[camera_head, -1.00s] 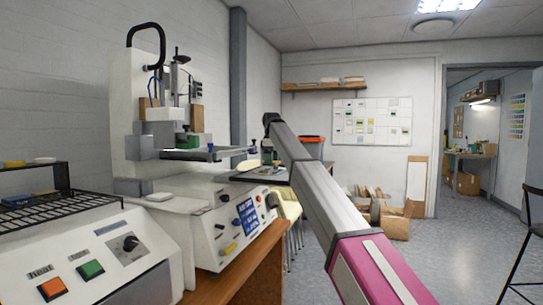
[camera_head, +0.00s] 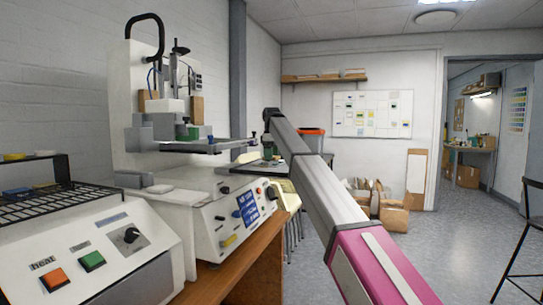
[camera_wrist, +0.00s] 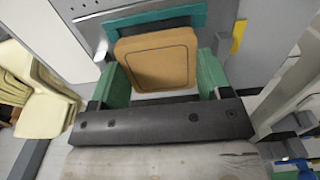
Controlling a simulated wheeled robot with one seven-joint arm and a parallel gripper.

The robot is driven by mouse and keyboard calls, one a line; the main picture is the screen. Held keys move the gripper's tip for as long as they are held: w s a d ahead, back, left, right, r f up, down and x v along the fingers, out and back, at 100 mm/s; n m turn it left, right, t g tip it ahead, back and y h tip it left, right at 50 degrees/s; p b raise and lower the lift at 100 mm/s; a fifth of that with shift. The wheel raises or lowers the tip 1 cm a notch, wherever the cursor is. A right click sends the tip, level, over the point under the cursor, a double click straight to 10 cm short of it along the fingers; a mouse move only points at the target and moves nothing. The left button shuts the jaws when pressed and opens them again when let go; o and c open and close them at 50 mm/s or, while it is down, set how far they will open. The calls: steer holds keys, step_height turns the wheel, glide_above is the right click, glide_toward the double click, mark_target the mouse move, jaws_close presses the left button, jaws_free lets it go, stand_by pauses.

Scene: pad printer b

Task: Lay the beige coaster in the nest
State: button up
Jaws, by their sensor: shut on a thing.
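The beige coaster (camera_wrist: 158,58), a tan rounded square with a dark line round its edge, shows in the wrist view between the green fingers of my gripper (camera_wrist: 160,85). My gripper is shut on it, with a finger at its left and right sides. A teal piece (camera_wrist: 190,14) shows just beyond the coaster; I cannot tell whether it is the nest or whether the coaster touches it. In the head view, my arm reaches towards the right side of the white pad printer (camera_head: 150,105), and the coaster is not clearly visible there.
A grey plate (camera_head: 215,147) juts from the printer. A heater box (camera_head: 90,255) with orange and green buttons and a wire rack (camera_head: 60,203) stand at the left. A cream chair (camera_wrist: 30,90) is at the wrist view's left. Open floor lies to the right.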

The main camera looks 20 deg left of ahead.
steer(key=shift+f, duration=0.85)
stand_by(1.0)
steer(key=o, duration=0.6)
steer(key=shift+r, duration=1.5)
steer(key=shift+o, duration=1.4)
steer(key=shift+r, duration=2)
